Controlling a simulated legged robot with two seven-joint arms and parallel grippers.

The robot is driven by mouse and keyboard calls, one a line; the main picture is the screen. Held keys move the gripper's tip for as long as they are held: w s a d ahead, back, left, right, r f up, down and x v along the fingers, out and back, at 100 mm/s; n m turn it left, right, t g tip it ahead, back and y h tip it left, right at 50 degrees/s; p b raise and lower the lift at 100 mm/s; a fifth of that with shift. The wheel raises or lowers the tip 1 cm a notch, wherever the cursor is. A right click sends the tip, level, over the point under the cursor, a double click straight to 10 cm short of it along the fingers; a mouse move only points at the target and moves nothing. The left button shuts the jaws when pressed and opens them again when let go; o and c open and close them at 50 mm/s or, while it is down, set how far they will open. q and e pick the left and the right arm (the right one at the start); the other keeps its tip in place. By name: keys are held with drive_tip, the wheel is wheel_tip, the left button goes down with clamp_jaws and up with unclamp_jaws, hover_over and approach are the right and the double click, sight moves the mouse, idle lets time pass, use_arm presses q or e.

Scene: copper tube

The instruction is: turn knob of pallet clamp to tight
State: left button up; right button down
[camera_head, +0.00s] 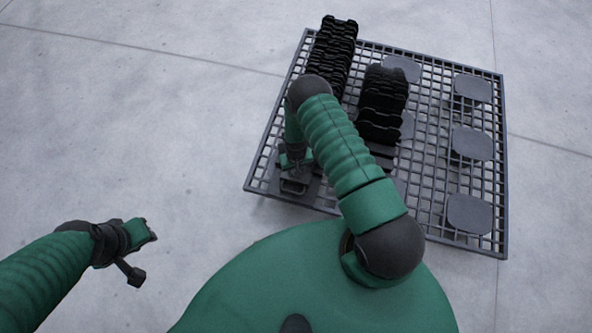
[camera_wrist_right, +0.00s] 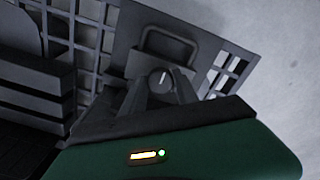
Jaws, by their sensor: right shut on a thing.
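The pallet clamp (camera_head: 296,186) sits at the near left corner of the grid pallet (camera_head: 440,200), partly hidden by my right arm. In the right wrist view its grey block and handle loop (camera_wrist_right: 170,45) show. The round knob (camera_wrist_right: 160,78) with a white mark line, close to upright, is between the fingers of my right gripper (camera_wrist_right: 160,95). The right gripper is shut on the knob. In the head view the right gripper (camera_head: 290,160) is over the clamp, mostly hidden by its own arm. My left gripper (camera_head: 145,250) is at the lower left, away from the pallet, its fingers apart and empty.
Stacks of dark parts stand on the pallet, one at the back left (camera_head: 333,55) and one near the middle (camera_head: 383,100). Several flat grey pads, such as the near right one (camera_head: 469,213), are bare. The concrete floor (camera_head: 130,130) on the left is clear.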

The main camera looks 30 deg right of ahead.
drive_tip(key=c, duration=0.9)
unclamp_jaws()
drive_tip(key=shift+w, duration=0.15)
drive_tip(key=shift+c, duration=0.2)
wheel_tip(320, 180, up, 17)
drive_tip(key=p, duration=0.6)
drive_tip(key=shift+f, duration=0.1)
wheel_tip(320, 180, up, 10)
drive_tip(key=w+a+n, duration=0.1)
drive_tip(key=a, duration=0.1)
drive_tip(key=s+a+r+n+t, duration=0.1)
drive_tip(key=s+a+r, duration=0.3)
drive_tip(key=r, duration=0.5)
drive_tip(key=s+a+r+n+t, duration=0.1)
drive_tip(key=s+a+r+t, duration=0.1)
drive_tip(key=s+r, duration=0.55)
wheel_tip(320, 180, up, 24)
drive_tip(key=p, duration=2.2)
drive_tip(key=shift+w+d, duration=0.2)
drive_tip(key=shift+w, duration=0.25)
